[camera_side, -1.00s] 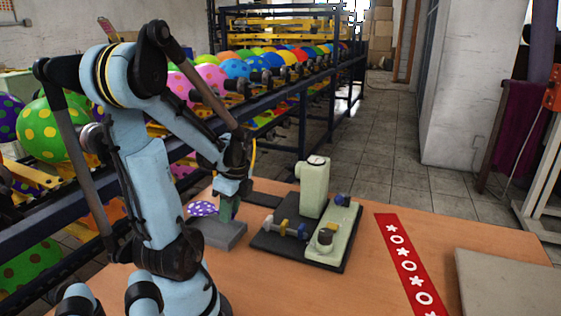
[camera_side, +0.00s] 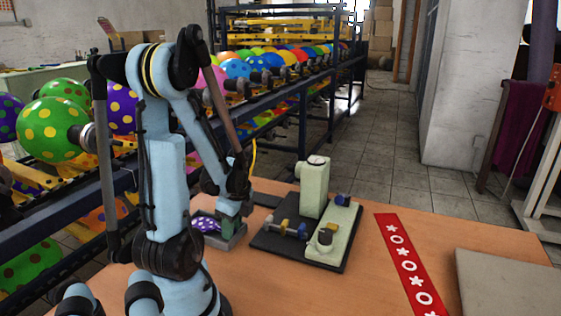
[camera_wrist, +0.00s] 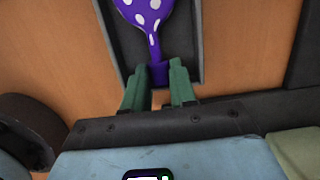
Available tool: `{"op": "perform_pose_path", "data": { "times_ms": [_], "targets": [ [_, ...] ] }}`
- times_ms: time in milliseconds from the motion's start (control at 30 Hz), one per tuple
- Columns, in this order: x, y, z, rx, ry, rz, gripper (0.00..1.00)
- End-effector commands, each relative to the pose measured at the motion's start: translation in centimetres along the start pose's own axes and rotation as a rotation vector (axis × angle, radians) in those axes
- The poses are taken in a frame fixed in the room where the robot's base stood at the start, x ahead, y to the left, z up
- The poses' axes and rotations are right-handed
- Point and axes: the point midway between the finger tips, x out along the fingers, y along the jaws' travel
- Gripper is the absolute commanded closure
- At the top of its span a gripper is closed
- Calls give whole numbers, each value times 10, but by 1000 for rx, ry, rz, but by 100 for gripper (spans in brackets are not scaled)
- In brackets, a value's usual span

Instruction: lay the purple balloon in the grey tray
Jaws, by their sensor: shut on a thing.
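The purple balloon (camera_side: 206,224) with white spots lies low within the walls of the grey tray (camera_side: 236,242) in the side view. In the wrist view the balloon (camera_wrist: 146,14) is cut off by the top edge, between the side walls of the tray (camera_wrist: 197,42). My gripper (camera_wrist: 157,74) has green fingers shut on the balloon's neck end. In the side view my gripper (camera_side: 229,226) reaches down into the tray. I cannot tell whether the balloon touches the tray floor.
A green machine on a black base (camera_side: 314,190) stands right of the tray. A red printed strip (camera_side: 405,262) and a grey slab (camera_side: 510,285) lie farther right. A rack of colourful balloons (camera_side: 265,60) stands behind. Wooden tabletop is clear between machine and strip.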

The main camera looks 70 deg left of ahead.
Motion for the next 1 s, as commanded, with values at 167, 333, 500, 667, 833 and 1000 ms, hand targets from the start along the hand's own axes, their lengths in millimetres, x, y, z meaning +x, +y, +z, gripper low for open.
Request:
{"op": "perform_pose_path", "data": {
  "times_ms": [167, 333, 500, 667, 833, 1000],
  "targets": [
    [0, 0, 0, 0, 0, 0, 57],
    [0, 0, 0, 0, 0, 0, 44],
    [0, 0, 0, 0, 0, 0, 44],
    [-4, 0, 0, 0, 0, 0, 44],
    [-19, 0, 0, 1, 0, 0, 44],
    [-38, 0, 0, 1, 0, 0, 44]
  ]
}}
